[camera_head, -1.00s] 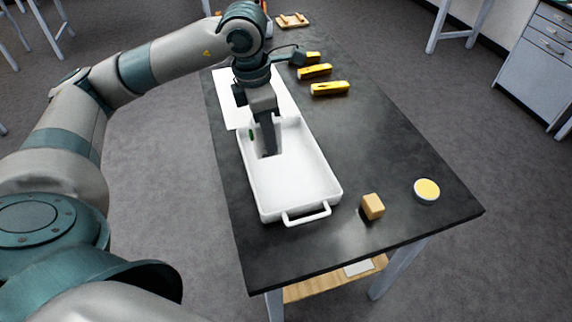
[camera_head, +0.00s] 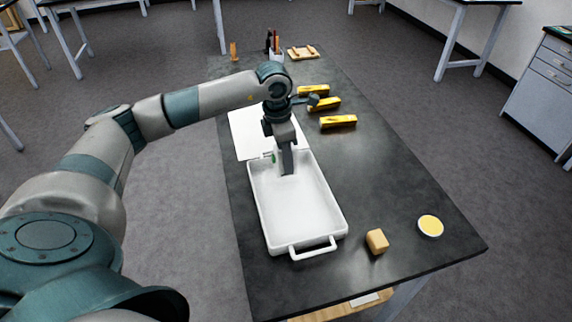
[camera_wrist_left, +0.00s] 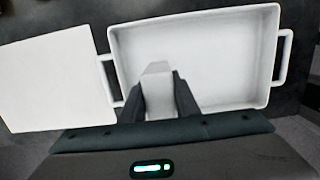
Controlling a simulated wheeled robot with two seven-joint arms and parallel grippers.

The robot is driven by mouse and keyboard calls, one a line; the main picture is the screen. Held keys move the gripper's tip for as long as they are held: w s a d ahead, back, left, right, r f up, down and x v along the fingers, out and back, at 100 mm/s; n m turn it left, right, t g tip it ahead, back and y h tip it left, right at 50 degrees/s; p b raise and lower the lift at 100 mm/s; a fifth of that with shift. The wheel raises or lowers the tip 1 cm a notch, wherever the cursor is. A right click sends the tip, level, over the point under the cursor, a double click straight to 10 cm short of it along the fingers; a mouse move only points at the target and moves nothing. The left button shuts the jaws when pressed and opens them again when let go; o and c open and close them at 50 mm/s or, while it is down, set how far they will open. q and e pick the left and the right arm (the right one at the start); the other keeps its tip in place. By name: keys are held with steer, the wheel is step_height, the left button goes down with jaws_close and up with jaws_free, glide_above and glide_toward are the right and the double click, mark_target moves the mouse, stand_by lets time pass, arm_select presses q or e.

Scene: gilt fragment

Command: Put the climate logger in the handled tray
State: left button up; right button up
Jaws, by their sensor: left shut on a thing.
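The white handled tray (camera_head: 305,212) lies on the dark table, with one handle toward me; it also shows in the left wrist view (camera_wrist_left: 222,60). My left gripper (camera_head: 287,168) points down at the tray's far end. Its fingers are shut on a pale, blocky thing, which I take to be the climate logger (camera_wrist_left: 157,97). In the head view the logger is mostly hidden by the fingers; a small green patch shows beside them. I cannot tell whether the logger touches the tray floor. My right gripper is in neither view.
A white flat board (camera_head: 247,133) lies beyond the tray. Several yellow-and-black items, one nearest (camera_head: 338,121), lie to the right. A tan block (camera_head: 377,241) and a round yellow-topped tin (camera_head: 430,226) stand near the front right. A wooden holder (camera_head: 303,52) is at the back.

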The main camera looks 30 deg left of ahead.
arm_select(q)
steer(key=shift+f, duration=0.15)
step_height(320, 180, down, 3)
steer(key=shift+f+p, duration=0.2)
steer(key=shift+p, duration=0.8)
steer(key=shift+f, duration=0.2)
steer(key=shift+f, duration=0.15)
steer(key=o, duration=1.1)
